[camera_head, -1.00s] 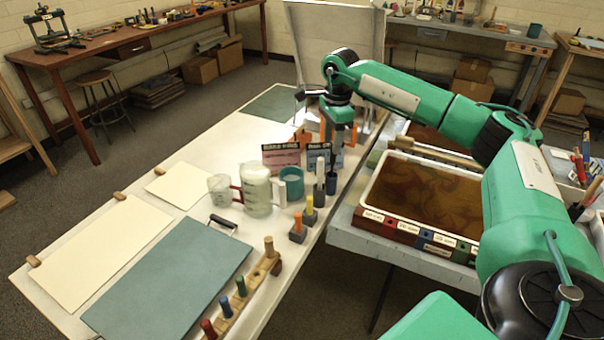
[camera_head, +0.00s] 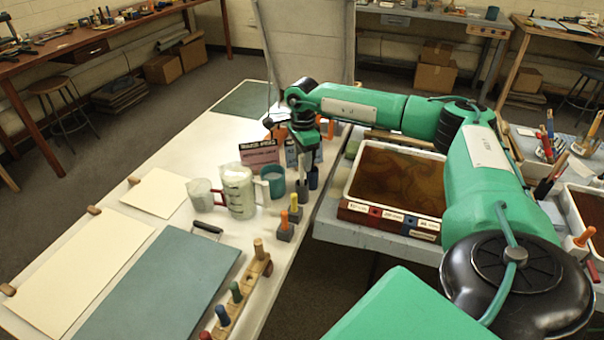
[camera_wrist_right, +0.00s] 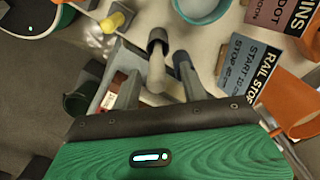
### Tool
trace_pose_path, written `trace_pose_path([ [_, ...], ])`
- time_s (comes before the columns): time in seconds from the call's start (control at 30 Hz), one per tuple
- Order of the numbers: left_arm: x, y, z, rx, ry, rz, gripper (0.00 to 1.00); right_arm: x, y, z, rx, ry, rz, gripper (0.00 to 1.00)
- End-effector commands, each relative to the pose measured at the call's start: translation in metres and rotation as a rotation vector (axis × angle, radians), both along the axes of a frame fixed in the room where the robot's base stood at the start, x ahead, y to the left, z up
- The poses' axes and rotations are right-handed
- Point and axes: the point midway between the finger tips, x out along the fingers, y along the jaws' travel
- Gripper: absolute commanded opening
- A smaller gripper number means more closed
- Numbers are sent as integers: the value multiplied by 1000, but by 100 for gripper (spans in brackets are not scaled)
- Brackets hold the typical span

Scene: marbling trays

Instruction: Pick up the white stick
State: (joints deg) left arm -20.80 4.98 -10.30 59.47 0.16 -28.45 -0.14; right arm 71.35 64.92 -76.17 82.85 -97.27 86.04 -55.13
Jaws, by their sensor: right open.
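The white stick (camera_wrist_right: 157,75) has a dark end and shows in the right wrist view between the two fingers of my right gripper (camera_wrist_right: 150,58). The fingers are apart, one on each side of it, with gaps visible. In the head view my right gripper (camera_head: 304,160) is low over the table, pointing down at the row of small holders, and the stick is largely hidden there. My left gripper is not in view.
An orange stick (camera_head: 284,219) and a yellow stick (camera_head: 294,202) stand in holders close by. A teal mug (camera_head: 273,181), a measuring jug (camera_head: 239,190) and upright cards (camera_head: 259,153) are near the gripper. A marbling tray (camera_head: 384,212) lies to the right.

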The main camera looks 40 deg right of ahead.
Motion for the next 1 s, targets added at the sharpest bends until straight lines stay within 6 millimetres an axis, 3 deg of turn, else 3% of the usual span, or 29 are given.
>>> trace_pose_path([
  [0.03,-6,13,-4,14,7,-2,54,-2,2,-7,-1,4,2,44],
  [0.23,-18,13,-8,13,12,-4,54,-3,5,-34,1,3,1,44],
  [0.53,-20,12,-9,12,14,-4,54,-3,4,-41,0,1,0,44],
  [0.57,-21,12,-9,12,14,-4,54,-3,4,-41,0,1,0,42],
  [0.77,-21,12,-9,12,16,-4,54,-3,4,-41,0,1,0,3],
  [1.0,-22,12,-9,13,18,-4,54,-2,4,-40,0,1,0,0],
])
